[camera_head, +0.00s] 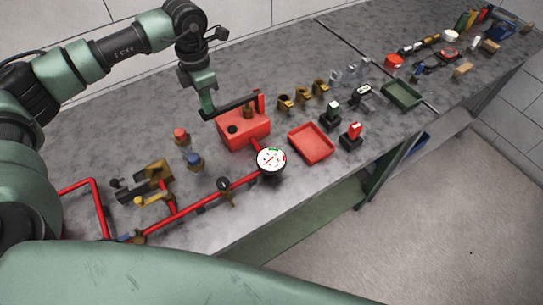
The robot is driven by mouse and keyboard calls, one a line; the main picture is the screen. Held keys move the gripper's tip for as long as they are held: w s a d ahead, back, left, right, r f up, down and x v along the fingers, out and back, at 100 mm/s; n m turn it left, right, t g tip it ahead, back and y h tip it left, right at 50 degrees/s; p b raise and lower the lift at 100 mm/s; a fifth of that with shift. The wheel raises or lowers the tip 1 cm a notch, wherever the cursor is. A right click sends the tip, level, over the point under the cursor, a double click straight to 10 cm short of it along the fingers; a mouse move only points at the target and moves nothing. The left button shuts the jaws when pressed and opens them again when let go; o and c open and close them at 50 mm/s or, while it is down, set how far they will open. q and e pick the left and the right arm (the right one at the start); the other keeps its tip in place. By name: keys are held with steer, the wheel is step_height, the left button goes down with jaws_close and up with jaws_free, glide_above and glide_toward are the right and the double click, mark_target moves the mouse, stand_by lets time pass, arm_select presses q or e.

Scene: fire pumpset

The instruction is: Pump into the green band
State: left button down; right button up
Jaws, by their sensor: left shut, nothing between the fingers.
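The red pump box (248,136) stands on the grey bench in the head view. A black pump lever (232,105) runs across above it from a red upright post (261,103) on its right. My left gripper (207,113) points down at the left end of the lever. It is shut with nothing between its fingers; whether it touches the lever I cannot tell. A round white gauge (270,160) sits in front of the pump, with a green band at its upper part and a red mark at its right. Its needle reading is too small to tell. My right gripper is out of view.
Red pipework (187,209) with a dark valve (224,185) runs left from the gauge. Red and blue capped fittings (181,136) stand left of the pump. A red tray (311,144) and a green tray (402,95) lie to the right. Brass fittings (302,94) stand behind.

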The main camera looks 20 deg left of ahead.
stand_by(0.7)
arm_select(q)
steer(key=shift+f+b, duration=2.3)
steer(key=shift+f, duration=0.5)
steer(key=shift+r+p, duration=1.8)
steer(key=shift+r, duration=1.1)
steer(key=shift+f, duration=0.15)
steer(key=shift+f+b, duration=2.25)
steer(key=shift+f, duration=0.5)
steer(key=shift+r+p, duration=1.85)
steer(key=shift+r, duration=1.1)
steer(key=shift+f, duration=0.2)
